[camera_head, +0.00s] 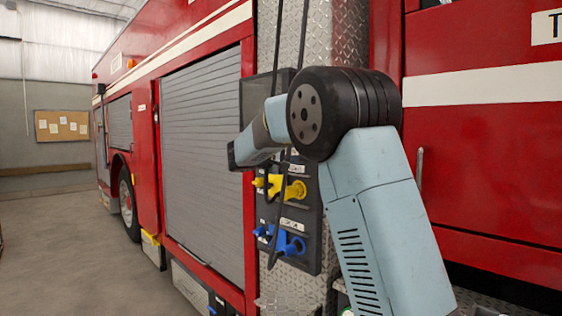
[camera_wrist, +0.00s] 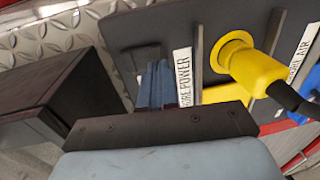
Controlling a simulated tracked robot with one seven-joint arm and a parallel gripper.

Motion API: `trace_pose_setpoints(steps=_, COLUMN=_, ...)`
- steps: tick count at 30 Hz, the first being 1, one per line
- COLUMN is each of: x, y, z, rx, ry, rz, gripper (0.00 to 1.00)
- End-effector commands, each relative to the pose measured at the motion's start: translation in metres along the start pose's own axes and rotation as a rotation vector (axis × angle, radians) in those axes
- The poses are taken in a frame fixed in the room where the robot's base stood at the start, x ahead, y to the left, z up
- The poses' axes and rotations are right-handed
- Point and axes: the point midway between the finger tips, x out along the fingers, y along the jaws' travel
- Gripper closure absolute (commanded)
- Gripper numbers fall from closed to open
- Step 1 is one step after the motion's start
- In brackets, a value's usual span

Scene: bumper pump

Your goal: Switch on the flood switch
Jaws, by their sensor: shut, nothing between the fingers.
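I cannot make out a flood switch or a label for it in either view. A dark panel (camera_head: 312,225) with yellow and blue connectors is fixed to the side of the red fire truck. My gripper (camera_head: 234,155) is in front of the upper part of this panel, partly hiding it. In the wrist view, narrow blue-grey fingers (camera_wrist: 156,85) show beyond my gripper's dark bar, close together and empty, pointing at the panel beside a "SHORE POWER" label (camera_wrist: 184,78). Whether they touch the panel I cannot tell.
A yellow plug (camera_wrist: 250,68) with a black cable sits right of the fingers. A black box (camera_wrist: 65,105) juts out at left in the wrist view. Black cables (camera_head: 275,205) hang before the panel. A grey roller shutter (camera_head: 203,165) is left; the floor (camera_head: 60,250) there is clear.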

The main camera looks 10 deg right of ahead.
Motion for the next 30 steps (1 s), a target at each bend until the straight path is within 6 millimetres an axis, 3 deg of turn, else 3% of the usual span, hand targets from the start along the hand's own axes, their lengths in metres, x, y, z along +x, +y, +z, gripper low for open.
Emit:
trace_pose_setpoints(steps=8, x=0.024, y=0.000, z=0.000, rx=0.000, ry=-0.001, rz=0.000, gripper=1.00)
trace_pose_setpoints(steps=30, x=0.031, y=-0.002, z=0.000, rx=0.000, ry=0.000, rz=0.000, gripper=1.00)
